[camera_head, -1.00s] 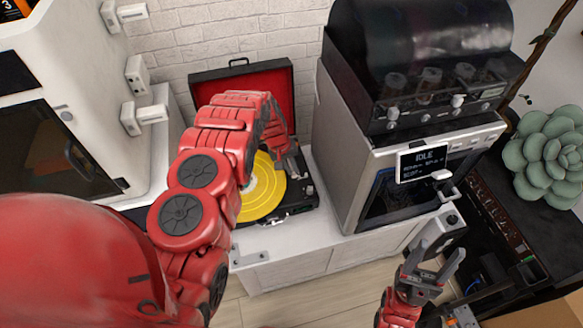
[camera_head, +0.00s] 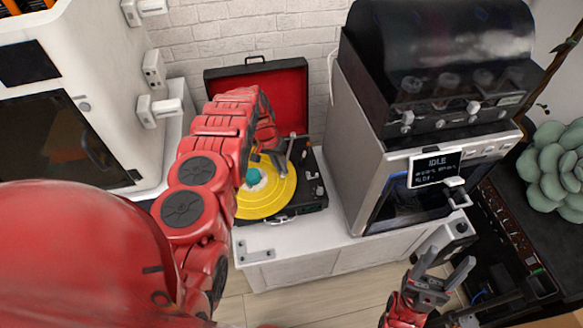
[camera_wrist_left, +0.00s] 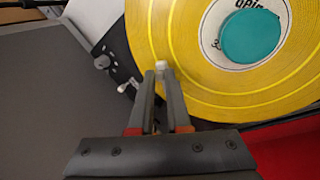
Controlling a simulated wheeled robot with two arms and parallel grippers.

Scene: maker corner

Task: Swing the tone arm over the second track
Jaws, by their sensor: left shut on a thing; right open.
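The record player (camera_head: 312,190) sits open on the white cabinet with a yellow record (camera_head: 262,203) on it. The record fills the top of the left wrist view (camera_wrist_left: 190,75), with a teal disc (camera_wrist_left: 250,36) at its centre. Paler rings divide the yellow into bands. My left gripper (camera_wrist_left: 161,76) is shut on the tone arm, whose small white tip (camera_wrist_left: 162,66) shows between the fingertips over the outer part of the record. I cannot tell which band is under it. Most of the tone arm is hidden. My right gripper (camera_head: 446,272) is open and empty, low at the right.
The player's raised red-lined lid (camera_head: 272,95) stands behind the record. A grey machine with an IDLE screen (camera_head: 434,168) stands right of the player. A white cabinet (camera_head: 60,85) stands at the left. The white top (camera_head: 290,240) in front of the player is mostly clear.

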